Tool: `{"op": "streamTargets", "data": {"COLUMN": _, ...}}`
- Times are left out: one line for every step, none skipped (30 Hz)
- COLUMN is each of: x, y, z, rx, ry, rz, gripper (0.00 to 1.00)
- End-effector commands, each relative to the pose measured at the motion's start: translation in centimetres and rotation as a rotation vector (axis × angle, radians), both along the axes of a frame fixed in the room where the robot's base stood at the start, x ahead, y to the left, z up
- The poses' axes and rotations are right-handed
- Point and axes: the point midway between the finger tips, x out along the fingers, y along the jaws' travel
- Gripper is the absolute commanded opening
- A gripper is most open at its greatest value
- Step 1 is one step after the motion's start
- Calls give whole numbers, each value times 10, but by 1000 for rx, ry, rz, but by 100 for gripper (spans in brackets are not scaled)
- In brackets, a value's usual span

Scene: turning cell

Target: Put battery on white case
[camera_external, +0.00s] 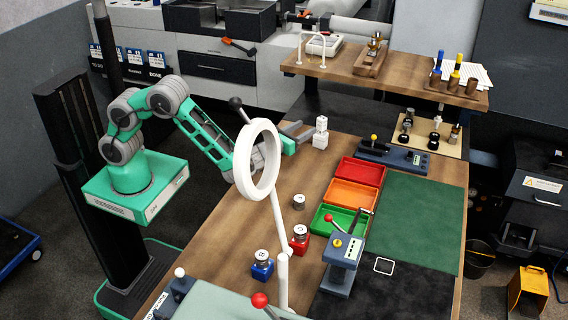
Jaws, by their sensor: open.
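My gripper (300,131) is open at the far left part of the wooden bench, with its grey fingers pointing right. A small white upright object (320,133), with a narrower block at its top, stands just right of the fingertips; I see a small gap or near contact and cannot tell which. Nothing shows between the fingers. I cannot tell for sure which item is the battery or the white case. A white square outline (384,266) lies on the black mat at the front right.
Red, orange and green trays (327,219) line the bench's middle. A white ring on a post (276,215) stands in front of my arm. The green mat (425,215) is clear.

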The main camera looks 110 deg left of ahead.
Motion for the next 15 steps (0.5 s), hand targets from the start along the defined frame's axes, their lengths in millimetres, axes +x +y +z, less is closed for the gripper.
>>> {"op": "streamTargets", "data": {"x": -2, "y": -8, "z": -1, "rx": 0, "ry": 1, "rz": -3, "gripper": 49}}
{"op": "streamTargets", "data": {"x": -4, "y": -11, "z": -1, "rx": 0, "ry": 1, "rz": -2, "gripper": 49}}
{"op": "streamTargets", "data": {"x": -5, "y": -14, "z": -1, "rx": 0, "ry": 0, "rz": -1, "gripper": 49}}
{"op": "streamTargets", "data": {"x": -6, "y": -15, "z": -1, "rx": 0, "ry": 1, "rz": -1, "gripper": 49}}
{"op": "streamTargets", "data": {"x": -7, "y": -16, "z": -1, "rx": 0, "ry": 1, "rz": 0, "gripper": 49}}
{"op": "streamTargets", "data": {"x": -7, "y": -17, "z": 0, "rx": -2, "ry": -2, "rz": 0, "gripper": 49}}
{"op": "streamTargets", "data": {"x": -8, "y": -17, "z": 1, "rx": -12, "ry": -12, "rz": 1, "gripper": 49}}
{"op": "streamTargets", "data": {"x": -9, "y": -18, "z": 2, "rx": -35, "ry": -37, "rz": 3, "gripper": 49}}
{"op": "streamTargets", "data": {"x": -10, "y": -19, "z": 4, "rx": -92, "ry": -93, "rz": 10, "gripper": 49}}
{"op": "streamTargets", "data": {"x": -13, "y": -21, "z": 5, "rx": -155, "ry": -154, "rz": 18, "gripper": 49}}
{"op": "streamTargets", "data": {"x": -15, "y": -25, "z": 6, "rx": -239, "ry": -233, "rz": 30, "gripper": 49}}
{"op": "streamTargets", "data": {"x": -20, "y": -33, "z": 6, "rx": -379, "ry": -361, "rz": 54, "gripper": 49}}
{"op": "streamTargets", "data": {"x": -24, "y": -43, "z": 4, "rx": -503, "ry": -467, "rz": 80, "gripper": 49}}
{"op": "streamTargets", "data": {"x": -29, "y": -56, "z": 3, "rx": -638, "ry": -577, "rz": 115, "gripper": 49}}
{"op": "streamTargets", "data": {"x": -37, "y": -79, "z": 0, "rx": -825, "ry": -719, "rz": 176, "gripper": 49}}
